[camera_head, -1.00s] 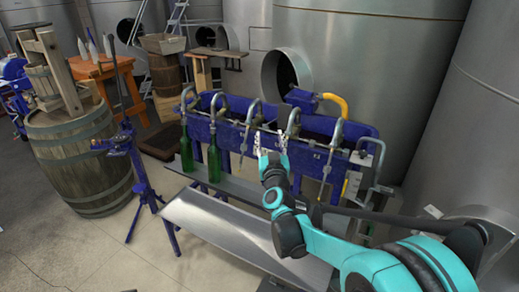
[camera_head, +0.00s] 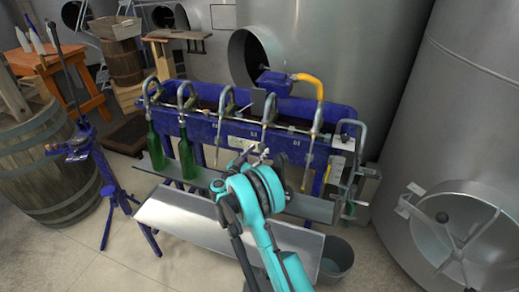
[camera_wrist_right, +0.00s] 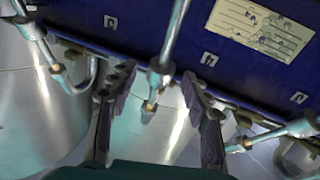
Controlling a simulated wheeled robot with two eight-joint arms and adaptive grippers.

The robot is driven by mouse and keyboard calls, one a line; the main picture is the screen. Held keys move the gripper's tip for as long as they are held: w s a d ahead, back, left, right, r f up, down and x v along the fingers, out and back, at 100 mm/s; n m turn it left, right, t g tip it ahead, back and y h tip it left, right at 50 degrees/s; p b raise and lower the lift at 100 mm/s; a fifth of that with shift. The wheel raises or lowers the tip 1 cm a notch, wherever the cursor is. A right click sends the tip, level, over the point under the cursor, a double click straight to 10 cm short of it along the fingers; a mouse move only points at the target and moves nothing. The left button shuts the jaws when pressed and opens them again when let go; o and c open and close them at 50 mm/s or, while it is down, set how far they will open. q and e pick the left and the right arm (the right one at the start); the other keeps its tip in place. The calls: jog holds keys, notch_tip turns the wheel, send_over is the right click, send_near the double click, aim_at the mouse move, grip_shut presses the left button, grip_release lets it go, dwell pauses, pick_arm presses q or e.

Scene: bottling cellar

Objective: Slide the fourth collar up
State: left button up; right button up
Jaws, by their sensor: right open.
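The blue filling machine (camera_head: 203,125) has a row of curved metal spouts. The fourth spout from the left (camera_head: 267,112) has its lower end hidden behind my right arm. My right gripper (camera_head: 256,156) is at that spout. In the right wrist view its open fingers (camera_wrist_right: 156,82) stand either side of a spout tube. A wider collar (camera_wrist_right: 158,77) on that tube lies between the fingers, with a narrow tip (camera_wrist_right: 149,107) beyond it; contact cannot be told. Green bottles stand under the first spout (camera_head: 155,153) and second spout (camera_head: 187,157). My left gripper is out of view.
A sloping metal tray (camera_head: 178,213) lies in front of the machine. A bucket (camera_head: 335,258) stands at its right end. A large steel tank (camera_head: 455,120) with a hatch is close on the right. A barrel (camera_head: 45,170) and blue stand (camera_head: 112,190) are on the left.

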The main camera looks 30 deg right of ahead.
aim_at(264, 130)
jog(key=shift+x, duration=1.5)
grip_shut()
jog(key=r, duration=0.2)
jog(key=w+d+r+p, duration=0.1)
jog(key=r, duration=0.1)
jog(key=d+r+p, duration=0.1)
jog(key=r, duration=0.1)
jog(key=shift+w, duration=0.35)
jog(key=shift+w+d+r, duration=0.1)
jog(key=shift+r, duration=0.15)
grip_release()
jog(key=v, duration=1.2)
